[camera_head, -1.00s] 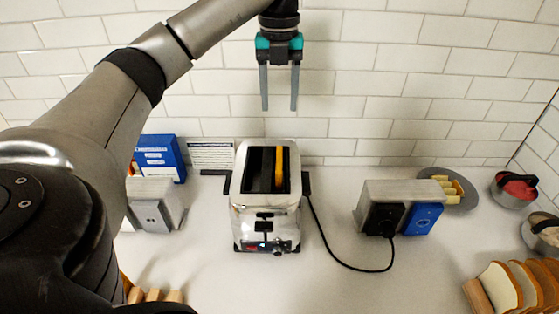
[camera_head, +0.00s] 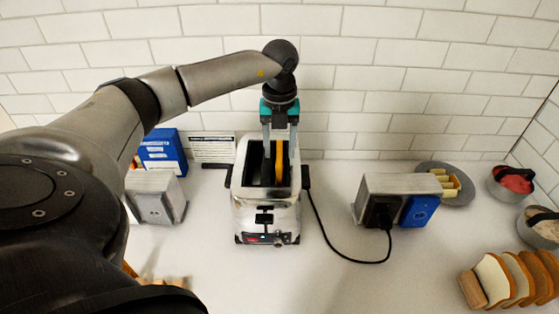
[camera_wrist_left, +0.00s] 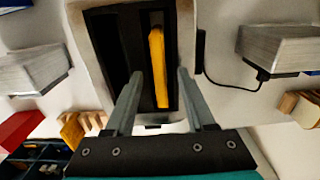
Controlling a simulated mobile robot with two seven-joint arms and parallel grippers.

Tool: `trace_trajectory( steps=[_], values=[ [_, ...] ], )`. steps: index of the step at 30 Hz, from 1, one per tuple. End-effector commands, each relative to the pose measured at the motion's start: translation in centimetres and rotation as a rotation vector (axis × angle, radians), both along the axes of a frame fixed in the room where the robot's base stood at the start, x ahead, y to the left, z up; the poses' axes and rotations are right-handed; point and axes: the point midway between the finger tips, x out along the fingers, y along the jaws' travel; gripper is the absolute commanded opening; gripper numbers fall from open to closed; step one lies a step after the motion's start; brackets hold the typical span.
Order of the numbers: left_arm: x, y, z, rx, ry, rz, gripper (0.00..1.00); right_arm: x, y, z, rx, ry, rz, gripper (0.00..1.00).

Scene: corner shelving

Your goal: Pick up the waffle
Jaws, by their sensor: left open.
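The waffle (camera_head: 279,163) is a golden-yellow slab standing upright in the right slot of a chrome toaster (camera_head: 266,215). In the left wrist view the waffle (camera_wrist_left: 158,65) shows edge-on in its dark slot, and the left slot looks empty. My left gripper (camera_head: 280,152) points down at the toaster's top. Its two grey fingers are open, one on each side of the waffle, and apart from it in the left wrist view (camera_wrist_left: 155,80). How deep the fingertips reach is hard to tell. My right gripper is not in view.
A power outlet box (camera_head: 372,190) with the toaster's black cord stands at the right, another box (camera_head: 155,197) at the left. A blue package (camera_head: 165,152) stands behind it. A plate (camera_head: 458,196), bowls and sliced bread (camera_head: 510,280) are at the right. A tiled wall is close behind.

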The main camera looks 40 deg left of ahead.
Motion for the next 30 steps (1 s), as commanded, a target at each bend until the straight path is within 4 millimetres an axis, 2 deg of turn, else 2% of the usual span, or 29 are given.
trace_trajectory(
  steps=[3, 10, 24, 30],
  values=[
    [-0.04, 0.00, -0.96, -0.001, 0.001, 0.000, 0.55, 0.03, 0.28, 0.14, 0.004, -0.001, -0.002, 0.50],
    [-0.02, -0.01, -1.10, 0.000, 0.000, 0.000, 0.55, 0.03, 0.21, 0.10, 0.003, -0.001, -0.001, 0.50],
    [-0.01, -0.01, -1.04, 0.000, 0.000, 0.000, 0.02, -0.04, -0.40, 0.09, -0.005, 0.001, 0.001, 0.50],
    [-0.01, -0.01, -1.04, 0.000, 0.000, 0.000, 0.00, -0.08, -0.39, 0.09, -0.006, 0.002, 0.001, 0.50]
  ],
)
